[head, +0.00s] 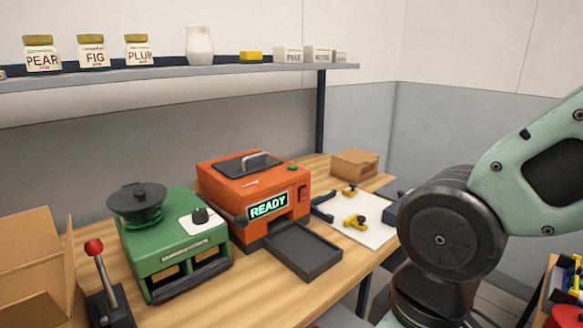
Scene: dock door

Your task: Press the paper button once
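An orange machine (225,182) stands on the wooden bench, with a lit display (268,207) reading READY. A small green button (292,168) is on its top right, and a red switch (303,194) is on its front right. No label reading "paper" can be made out, so I cannot tell which control is the paper button. A dark flat tray (303,257) sticks out from the machine's front. My arm's links fill the right side, apart from the machine in the picture. My gripper cannot be made out.
A green machine (165,262) with a black-lidded pan stands left of the orange one. A red-knobbed lever (94,247) and cardboard box (30,255) are further left. A white sheet (372,232) with yellow parts and a small carton (355,163) lie right. A shelf (180,76) with jars hangs above.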

